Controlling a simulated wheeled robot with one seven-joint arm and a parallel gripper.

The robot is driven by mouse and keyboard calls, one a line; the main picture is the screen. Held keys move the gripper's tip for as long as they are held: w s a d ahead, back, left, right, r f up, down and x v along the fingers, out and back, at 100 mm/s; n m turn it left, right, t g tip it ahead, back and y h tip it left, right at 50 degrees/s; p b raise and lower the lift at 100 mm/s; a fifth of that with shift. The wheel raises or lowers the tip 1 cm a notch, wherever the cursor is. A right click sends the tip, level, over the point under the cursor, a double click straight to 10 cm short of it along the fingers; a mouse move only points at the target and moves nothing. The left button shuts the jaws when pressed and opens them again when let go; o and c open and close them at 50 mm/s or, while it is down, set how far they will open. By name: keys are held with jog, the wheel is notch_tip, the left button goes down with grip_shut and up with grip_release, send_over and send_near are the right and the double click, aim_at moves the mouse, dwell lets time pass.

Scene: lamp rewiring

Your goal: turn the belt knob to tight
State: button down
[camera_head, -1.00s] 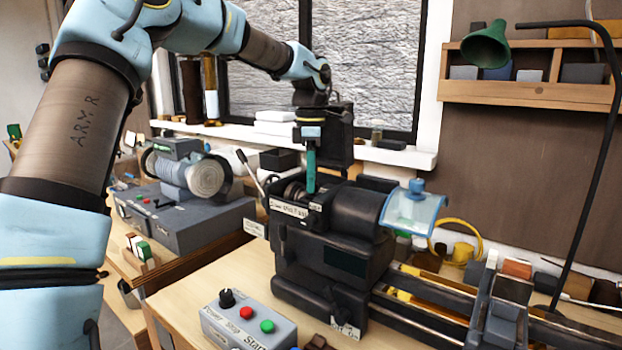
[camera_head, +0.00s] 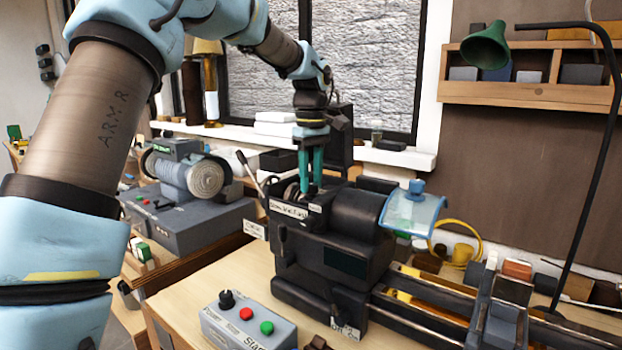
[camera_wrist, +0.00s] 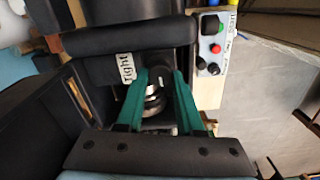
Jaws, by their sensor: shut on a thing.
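The belt knob (camera_wrist: 160,76) is a dark round piece on the black lathe headstock, between my fingertips in the wrist view. A white "Tight" label (camera_wrist: 127,68) is just left of it, and a ribbed metal pulley shows below it between the fingers. In the head view, my gripper (camera_head: 311,190) points straight down into the top of the headstock (camera_head: 345,250), with its two teal fingers side by side. My gripper (camera_wrist: 160,74) is shut on the knob. In the head view the knob is hidden by the fingers and housing, so its exact setting cannot be read.
A grey control box (camera_head: 248,325) with a black knob and red and green buttons stands in front of the lathe. A clear blue-edged guard (camera_head: 412,212) is right of the headstock. A grey machine (camera_head: 180,215) is at left. A green lamp (camera_head: 485,46) hangs at right.

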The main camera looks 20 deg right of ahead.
jog(key=m, duration=0.4)
jog(key=shift+d+m, duration=0.1)
jog(key=shift+m, duration=2.5)
jog(key=c, duration=0.8)
grip_release()
